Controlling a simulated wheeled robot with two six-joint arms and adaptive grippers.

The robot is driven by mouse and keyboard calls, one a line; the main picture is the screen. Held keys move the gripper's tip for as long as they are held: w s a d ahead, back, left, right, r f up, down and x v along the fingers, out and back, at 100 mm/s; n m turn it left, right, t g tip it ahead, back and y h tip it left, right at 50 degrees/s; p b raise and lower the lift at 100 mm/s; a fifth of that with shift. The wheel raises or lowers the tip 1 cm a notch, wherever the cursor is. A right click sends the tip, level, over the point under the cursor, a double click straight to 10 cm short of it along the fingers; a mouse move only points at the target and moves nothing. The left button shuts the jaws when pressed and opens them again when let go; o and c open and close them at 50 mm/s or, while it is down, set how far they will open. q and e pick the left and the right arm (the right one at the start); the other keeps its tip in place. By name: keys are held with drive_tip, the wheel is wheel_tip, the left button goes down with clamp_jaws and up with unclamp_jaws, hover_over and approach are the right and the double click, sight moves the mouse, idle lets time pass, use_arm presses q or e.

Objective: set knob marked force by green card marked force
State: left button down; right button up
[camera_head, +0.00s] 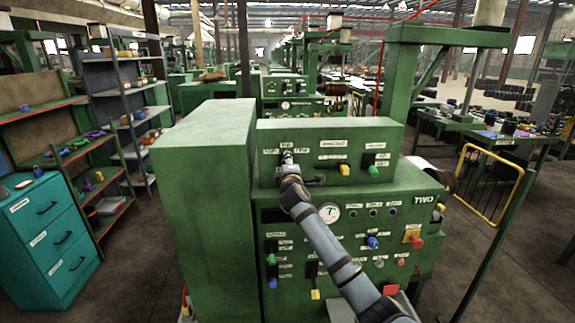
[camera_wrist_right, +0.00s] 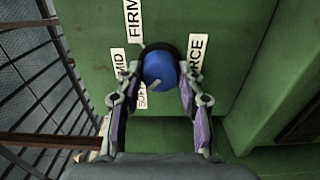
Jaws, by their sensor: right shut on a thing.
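The force knob (camera_wrist_right: 160,70) is a blue round knob on the green panel. The label FORCE (camera_wrist_right: 196,54) is right of it in the wrist view, with FIRM (camera_wrist_right: 134,18), MID (camera_wrist_right: 119,62) and a partly hidden label (camera_wrist_right: 141,97) around its other side. A pale line on the knob points down and left, toward the partly hidden label. My right gripper (camera_wrist_right: 159,100) has its fingers on both sides of the knob, shut on it. In the head view my right gripper (camera_head: 288,168) hides most of the knob. I cannot make out a green card marked force. My left gripper is out of view.
The green machine (camera_head: 205,150) has a tall block left of the panel. A round gauge (camera_head: 329,212), a red knob (camera_head: 417,242) and several other controls are below. A teal drawer cabinet (camera_head: 45,240) stands left, and a yellow rail (camera_head: 487,185) right.

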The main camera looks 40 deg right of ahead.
drive_tip(key=shift+f, duration=0.1)
drive_tip(key=shift+m+b, duration=3.6)
drive_tip(key=shift+m, duration=1.2)
drive_tip(key=o, duration=1.2)
